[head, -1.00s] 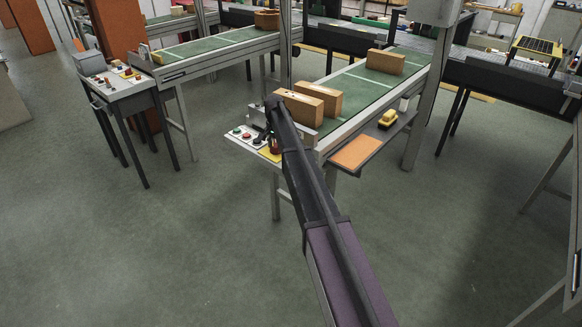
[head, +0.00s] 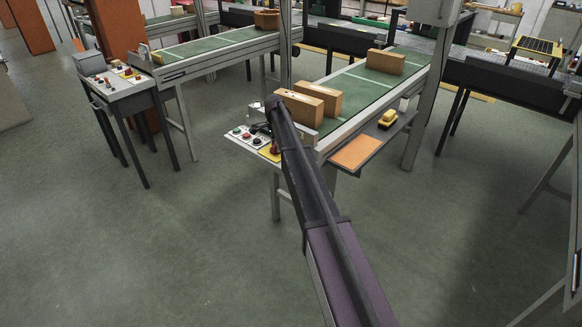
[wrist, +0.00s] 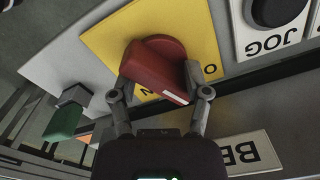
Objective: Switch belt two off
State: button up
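A red rotary knob (wrist: 158,68) sits on a yellow plate (wrist: 100,42) at the centre of the wrist view. Its handle slants toward the lower right, with a white mark on its end. Upside-down letters show on the plate, partly covered by the knob. My gripper (wrist: 157,78) has one finger on each side of the knob; firm contact cannot be told. A white label (wrist: 248,154) with upside-down "BE" lies nearby. In the head view, my gripper (head: 262,128) is over the control panel (head: 240,134) at the near end of the right conveyor belt (head: 355,90), partly hidden by my arm.
A JOG button (wrist: 275,12) and a green button (wrist: 62,122) flank the knob. Cartons (head: 318,97) stand on the belt. A side shelf (head: 358,152) holds a yellow device (head: 387,118). Another panel (head: 118,80) and belt are at left. The floor in front is clear.

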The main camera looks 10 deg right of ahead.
jog(key=m, duration=0.4)
jog(key=shift+r+p, duration=0.35)
notch_tip(320, 180, up, 13)
jog(key=p, duration=1.3)
jog(key=s+f+n+b, duration=0.2)
jog(key=s+n, duration=1)
jog(key=s, duration=1.6)
jog(key=shift+s+f, duration=0.2)
jog(key=shift+f, duration=0.05)
